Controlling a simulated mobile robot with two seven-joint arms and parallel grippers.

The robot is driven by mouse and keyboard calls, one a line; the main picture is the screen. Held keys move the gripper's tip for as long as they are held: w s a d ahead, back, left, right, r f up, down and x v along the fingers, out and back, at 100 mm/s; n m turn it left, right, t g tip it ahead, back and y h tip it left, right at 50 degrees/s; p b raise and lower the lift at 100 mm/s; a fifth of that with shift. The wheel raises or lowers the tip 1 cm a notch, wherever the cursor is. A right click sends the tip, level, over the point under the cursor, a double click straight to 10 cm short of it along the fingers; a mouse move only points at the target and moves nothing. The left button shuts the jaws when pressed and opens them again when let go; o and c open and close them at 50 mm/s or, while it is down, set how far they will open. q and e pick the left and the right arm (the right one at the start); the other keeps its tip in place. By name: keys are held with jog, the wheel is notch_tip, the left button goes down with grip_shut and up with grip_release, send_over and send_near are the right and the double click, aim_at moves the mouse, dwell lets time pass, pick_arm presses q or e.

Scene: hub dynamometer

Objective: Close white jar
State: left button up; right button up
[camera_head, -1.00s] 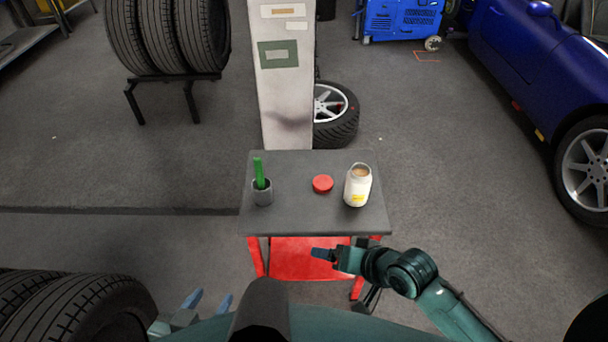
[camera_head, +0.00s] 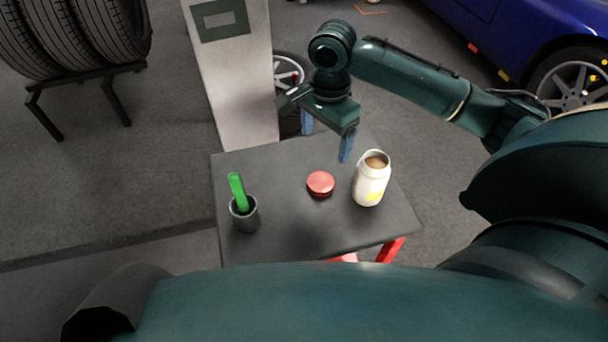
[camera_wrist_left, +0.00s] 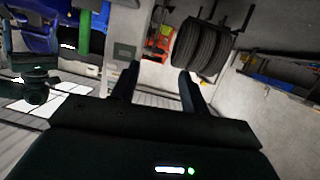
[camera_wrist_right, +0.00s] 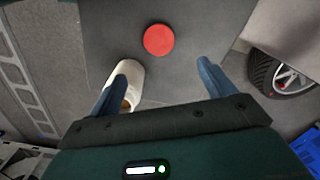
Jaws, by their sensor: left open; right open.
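The white jar (camera_head: 371,183) stands upright and open on the right side of the small table, brown contents showing at its mouth. The red lid (camera_head: 320,184) lies flat on the table to the left of the jar. My right gripper (camera_head: 326,140) is open and empty above the table's back edge, pointing down, behind the lid. In the right wrist view the lid (camera_wrist_right: 158,39) lies ahead, between the lines of the fingers, and the jar (camera_wrist_right: 130,82) is partly hidden by the left finger. My left gripper (camera_wrist_left: 155,88) is open and empty, away from the table.
The dark grey table (camera_head: 285,240) also holds a grey cup (camera_head: 245,216) with a green stick (camera_head: 237,190) at its left. A pale pillar (camera_head: 235,90) stands behind the table. A tyre rack (camera_head: 80,75) is at the left, and a blue car (camera_head: 480,25) at the right.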

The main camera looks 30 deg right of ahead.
pick_arm(q)
jog(key=shift+r, duration=0.1)
pick_arm(e)
jog(key=shift+s+r, duration=0.1)
notch_tip(320, 180, down, 7)
jog(key=shift+b, duration=1.15)
jog(key=shift+f, duration=0.5)
pick_arm(q)
jog(key=f, duration=0.2)
jog(key=d+f+m, duration=0.1)
jog(key=shift+w, duration=0.3)
pick_arm(e)
notch_tip(320, 180, down, 5)
jog(key=b, duration=0.2)
jog(key=shift+a+b, duration=0.15)
jog(key=shift+b, duration=0.2)
jog(key=shift+f, duration=0.15)
pick_arm(q)
jog(key=f, duration=0.1)
jog(key=d+f+m, duration=0.1)
jog(key=shift+w+d+f+g+h, duration=0.1)
jog(key=shift+w+f+g+h, duration=0.2)
jog(key=shift+g, duration=0.1)
